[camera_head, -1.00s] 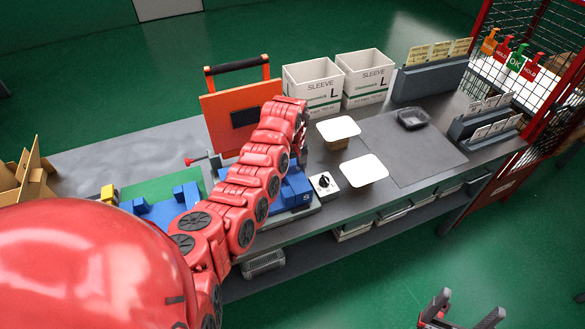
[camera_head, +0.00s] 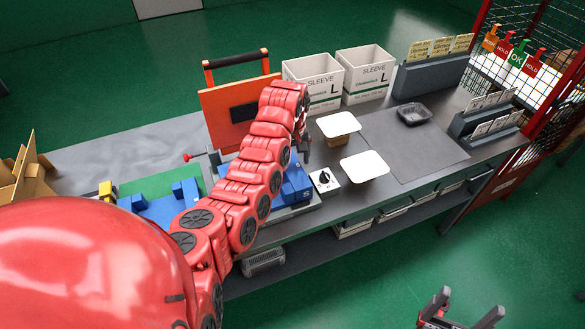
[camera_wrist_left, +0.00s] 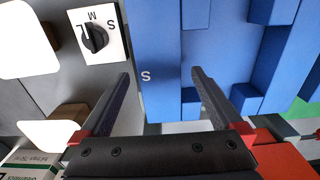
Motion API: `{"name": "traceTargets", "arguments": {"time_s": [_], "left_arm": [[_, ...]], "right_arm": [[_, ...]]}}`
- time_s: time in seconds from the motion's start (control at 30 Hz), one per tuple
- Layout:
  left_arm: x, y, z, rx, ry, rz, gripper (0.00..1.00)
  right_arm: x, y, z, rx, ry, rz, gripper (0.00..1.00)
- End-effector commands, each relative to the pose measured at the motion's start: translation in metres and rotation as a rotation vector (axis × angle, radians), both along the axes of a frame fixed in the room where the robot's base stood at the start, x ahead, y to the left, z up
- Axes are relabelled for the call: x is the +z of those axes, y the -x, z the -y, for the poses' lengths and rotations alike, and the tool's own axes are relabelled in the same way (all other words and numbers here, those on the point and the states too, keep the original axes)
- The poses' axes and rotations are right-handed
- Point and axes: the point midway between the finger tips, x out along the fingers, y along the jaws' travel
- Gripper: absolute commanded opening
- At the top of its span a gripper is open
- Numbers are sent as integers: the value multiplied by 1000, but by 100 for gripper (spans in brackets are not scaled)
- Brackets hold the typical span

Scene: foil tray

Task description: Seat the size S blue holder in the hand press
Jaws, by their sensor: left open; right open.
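A blue holder marked S (camera_head: 299,186) sits at the front right of the press area, partly behind my left arm. In the left wrist view the blue holder (camera_wrist_left: 157,45) fills the upper middle, its S by its lower edge. The hand press shows an orange panel with a black handle (camera_head: 237,61); its lower part is hidden by my arm. My left gripper (camera_wrist_left: 160,73) is open and empty, its fingers pointing toward the holder. In the head view it (camera_head: 304,142) is mostly hidden at the arm's end. My right gripper (camera_head: 460,316) is open and empty, low and clear of the bench.
A size dial (camera_head: 323,180) sits right of the holder, beside two white-topped pads (camera_head: 364,166). More blue blocks (camera_head: 163,207) lie left on a green mat. Two sleeve boxes (camera_head: 313,83) stand behind.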

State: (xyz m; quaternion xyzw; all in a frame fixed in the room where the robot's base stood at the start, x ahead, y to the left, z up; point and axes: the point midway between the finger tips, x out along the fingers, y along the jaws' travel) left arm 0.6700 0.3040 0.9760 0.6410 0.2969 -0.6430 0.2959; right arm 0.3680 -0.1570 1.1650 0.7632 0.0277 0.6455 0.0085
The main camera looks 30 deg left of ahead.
Motion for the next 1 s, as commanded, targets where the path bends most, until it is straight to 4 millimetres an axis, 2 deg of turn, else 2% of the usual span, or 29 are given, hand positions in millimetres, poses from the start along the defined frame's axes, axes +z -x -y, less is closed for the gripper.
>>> {"name": "traceTargets", "arguments": {"time_s": [0.1,0.2,0.5,0.73,1.0], "left_arm": [[30,-2,-1,-1,-3,8,100],[54,-1,-3,2,-1,3,100],[106,-1,-2,-1,-5,5,100],[134,-1,-1,-1,-5,5,100],[142,-1,0,0,-1,2,100]], "right_arm": [[-6,0,0,0,0,0,87],[3,0,0,0,0,0,87],[-2,0,0,0,0,0,87],[-6,0,0,0,0,0,87],[-7,0,0,0,0,0,87]]}}
